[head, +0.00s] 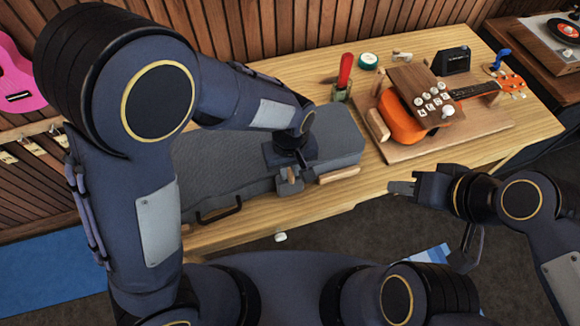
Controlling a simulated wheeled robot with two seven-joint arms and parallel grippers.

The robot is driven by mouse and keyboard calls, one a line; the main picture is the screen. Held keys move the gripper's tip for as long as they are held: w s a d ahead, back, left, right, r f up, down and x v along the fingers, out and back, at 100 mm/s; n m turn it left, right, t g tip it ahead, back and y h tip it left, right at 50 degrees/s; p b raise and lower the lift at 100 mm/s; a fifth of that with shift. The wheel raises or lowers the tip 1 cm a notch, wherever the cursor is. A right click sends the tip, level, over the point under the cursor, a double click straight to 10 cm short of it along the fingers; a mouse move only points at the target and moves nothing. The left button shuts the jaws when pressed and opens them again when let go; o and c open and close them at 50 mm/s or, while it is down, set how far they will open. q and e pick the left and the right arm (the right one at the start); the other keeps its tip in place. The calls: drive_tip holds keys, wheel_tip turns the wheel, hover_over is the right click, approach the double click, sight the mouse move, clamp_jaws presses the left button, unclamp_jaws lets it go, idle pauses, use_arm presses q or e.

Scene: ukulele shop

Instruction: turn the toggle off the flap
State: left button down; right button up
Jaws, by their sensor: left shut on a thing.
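A long grey case (235,165) lies on the wooden table, with a dark handle (219,210) on its front side. A small grey flap (290,188) hangs at the case's front edge, right of the handle. My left gripper (292,172) points down at this flap and is shut on a small wooden piece, which looks like the toggle (292,177). The fingers and arm hide part of the toggle and the lid, so its exact angle is unclear. My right gripper (402,187) is off the table's front edge, away from the case; its finger gap is not clear.
An orange ukulele (402,125) rests on a wooden board (460,140) at the right. A jar with a red-handled tool (345,72) stands behind the case. Table front between case and board is clear.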

use_arm(q)
drive_tip(key=m+b, duration=0.1)
drive_tip(key=m, duration=0.4)
drive_tip(key=m+b, duration=0.1)
drive_tip(key=m, duration=0.3)
drive_tip(key=shift+m, duration=0.3)
drive_tip(key=m, duration=0.4)
drive_tip(key=shift+b, duration=0.4)
drive_tip(key=shift+m, duration=2)
drive_tip(key=c, duration=1.4)
unclamp_jaws()
drive_tip(key=shift+o, duration=0.2)
